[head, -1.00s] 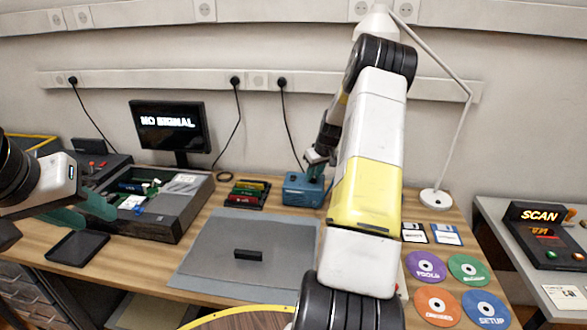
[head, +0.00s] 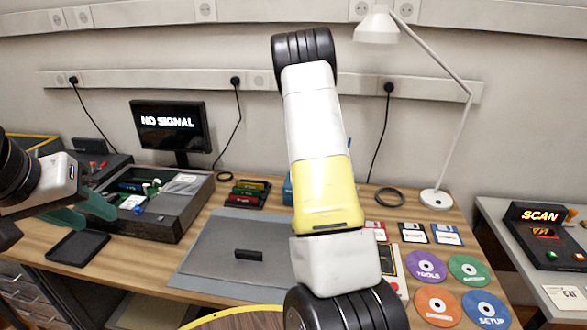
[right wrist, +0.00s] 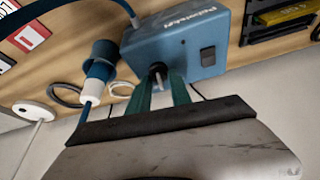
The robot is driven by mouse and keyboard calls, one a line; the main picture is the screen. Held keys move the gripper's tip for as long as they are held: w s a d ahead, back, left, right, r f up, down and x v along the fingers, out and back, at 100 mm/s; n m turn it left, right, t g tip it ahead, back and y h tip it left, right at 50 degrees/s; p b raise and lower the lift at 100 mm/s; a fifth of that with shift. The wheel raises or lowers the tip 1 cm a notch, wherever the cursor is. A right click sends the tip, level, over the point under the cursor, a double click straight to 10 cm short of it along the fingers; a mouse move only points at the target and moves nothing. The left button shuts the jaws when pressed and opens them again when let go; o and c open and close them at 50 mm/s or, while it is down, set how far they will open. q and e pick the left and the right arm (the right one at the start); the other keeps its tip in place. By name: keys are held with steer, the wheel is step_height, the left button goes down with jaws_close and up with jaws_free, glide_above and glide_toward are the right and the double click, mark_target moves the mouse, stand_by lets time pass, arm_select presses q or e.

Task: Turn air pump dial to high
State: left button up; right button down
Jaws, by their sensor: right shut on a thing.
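The blue air pump (right wrist: 165,42) fills the upper middle of the right wrist view. A small dark dial (right wrist: 157,70) sticks out of its face. My right gripper (right wrist: 160,82) has its green fingers on either side of the dial, shut on it. The dial's marks cannot be read. In the head view only a blue sliver of the pump (head: 288,190) shows; my right arm hides the rest and the right gripper. My left gripper (head: 82,211) is at the left, open and empty, above the black tray.
A black rocker switch (right wrist: 208,56) is on the pump face. A blue hose with a white connector (right wrist: 98,72) is beside the pump. Colored cartridges (head: 247,193) stand left of it. The white lamp (head: 436,198), floppy disks (head: 412,232) and discs (head: 426,266) lie right of my arm.

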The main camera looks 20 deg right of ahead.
steer(key=m+g, duration=0.1)
steer(key=m, duration=0.2)
steer(key=m+g+h, duration=0.1)
steer(key=m, duration=0.1)
steer(key=shift+a+f+m, duration=0.1)
steer(key=shift+m, duration=0.3)
stand_by(0.4)
steer(key=c, duration=1.2)
jaws_free()
steer(key=v, duration=0.7)
steer(key=shift+a+r, duration=0.25)
steer(key=shift+r, duration=0.05)
